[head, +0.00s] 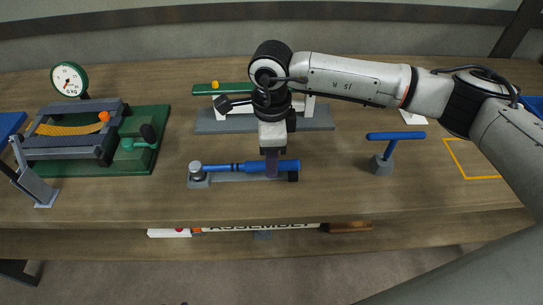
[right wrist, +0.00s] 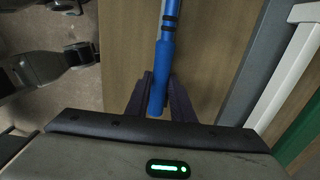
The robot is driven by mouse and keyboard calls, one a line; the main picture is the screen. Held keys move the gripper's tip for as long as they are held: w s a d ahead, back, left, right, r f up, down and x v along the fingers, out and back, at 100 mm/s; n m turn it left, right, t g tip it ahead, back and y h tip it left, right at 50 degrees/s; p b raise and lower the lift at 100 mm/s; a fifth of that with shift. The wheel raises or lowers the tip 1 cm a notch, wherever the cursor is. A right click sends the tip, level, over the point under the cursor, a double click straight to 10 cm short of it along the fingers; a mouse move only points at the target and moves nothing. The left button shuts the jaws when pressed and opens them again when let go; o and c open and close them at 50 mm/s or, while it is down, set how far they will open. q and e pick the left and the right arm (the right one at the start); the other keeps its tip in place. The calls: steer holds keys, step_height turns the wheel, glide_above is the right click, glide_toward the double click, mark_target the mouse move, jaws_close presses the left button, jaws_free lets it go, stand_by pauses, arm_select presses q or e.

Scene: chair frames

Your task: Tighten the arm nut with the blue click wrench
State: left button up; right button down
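The blue click wrench (head: 240,167) lies across a low grey rest (head: 230,178) on the bench, its round silver head (head: 195,169) at the left and its handle at the right. My right gripper (head: 271,165) comes down over the handle near its right end. In the right wrist view, the wrench handle (right wrist: 162,75) runs between the two dark fingers (right wrist: 160,92), which appear to press against it. A small yellow piece (head: 215,84) sits on the green bar of a white-legged frame (head: 235,88); I cannot tell whether it is the arm nut. My left gripper is not in view.
A blue T-handled tool (head: 395,140) stands in a grey holder at right. A green-based fixture (head: 155,155) with a dial gauge (head: 69,80) behind it is at left. A yellow outline (head: 470,178) marks bare bench at far right. The front bench is mostly clear.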

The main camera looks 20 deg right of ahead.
steer(key=shift+r+p, duration=1.3)
steer(key=shift+r, duration=1.3)
